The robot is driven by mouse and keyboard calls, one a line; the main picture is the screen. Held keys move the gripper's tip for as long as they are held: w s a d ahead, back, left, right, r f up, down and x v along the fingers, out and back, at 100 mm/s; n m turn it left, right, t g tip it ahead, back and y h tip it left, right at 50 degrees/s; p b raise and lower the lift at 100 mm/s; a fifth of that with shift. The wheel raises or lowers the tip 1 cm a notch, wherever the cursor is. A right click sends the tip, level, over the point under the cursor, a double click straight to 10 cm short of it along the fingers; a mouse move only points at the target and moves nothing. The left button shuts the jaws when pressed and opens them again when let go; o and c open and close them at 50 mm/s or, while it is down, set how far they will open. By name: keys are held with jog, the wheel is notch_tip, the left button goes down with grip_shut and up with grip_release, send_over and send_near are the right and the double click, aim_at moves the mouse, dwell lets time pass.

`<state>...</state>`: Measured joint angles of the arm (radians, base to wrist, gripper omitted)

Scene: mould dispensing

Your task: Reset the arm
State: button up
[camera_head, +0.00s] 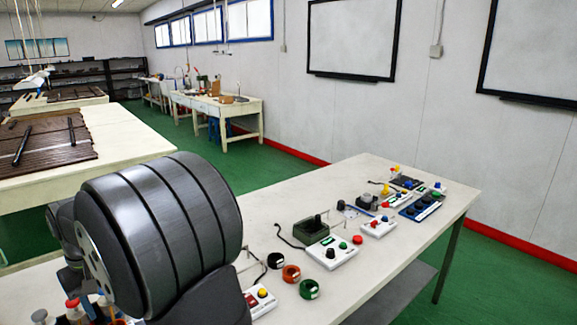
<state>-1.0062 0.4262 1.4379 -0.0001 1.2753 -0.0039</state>
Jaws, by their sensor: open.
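My arm shows as a large dark grey, ribbed rounded link at the lower left, close to the camera. Smaller grey parts of it show at its left edge. My gripper's fingers do not show in this view. The link hides part of the white table (375,270) behind it. No mould can be made out for certain.
On the table stand a green box (312,231), white control boxes with knobs (331,253) and (379,226), and a blue box (421,206). Red-capped bottles (74,309) stand lower left. The table's front right is clear.

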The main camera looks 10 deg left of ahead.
notch_tip(320, 180, down, 16)
jog(key=shift+f, duration=0.25)
dwell(0.3)
jog(key=o, duration=1.2)
jog(key=shift+o, duration=0.3)
jog(key=shift+m, duration=0.5)
jog(key=r, duration=0.2)
jog(key=w+a+r, duration=0.1)
jog(key=r, duration=0.1)
jog(key=a+r, duration=0.1)
jog(key=r, duration=0.2)
jog(key=shift+w+a, duration=0.1)
jog(key=shift+w, duration=0.25)
notch_tip(320, 180, up, 10)
jog(key=w+a+m, duration=0.1)
jog(key=m, duration=0.1)
notch_tip(320, 180, down, 10)
jog(key=shift+w+r, duration=0.1)
notch_tip(320, 180, up, 10)
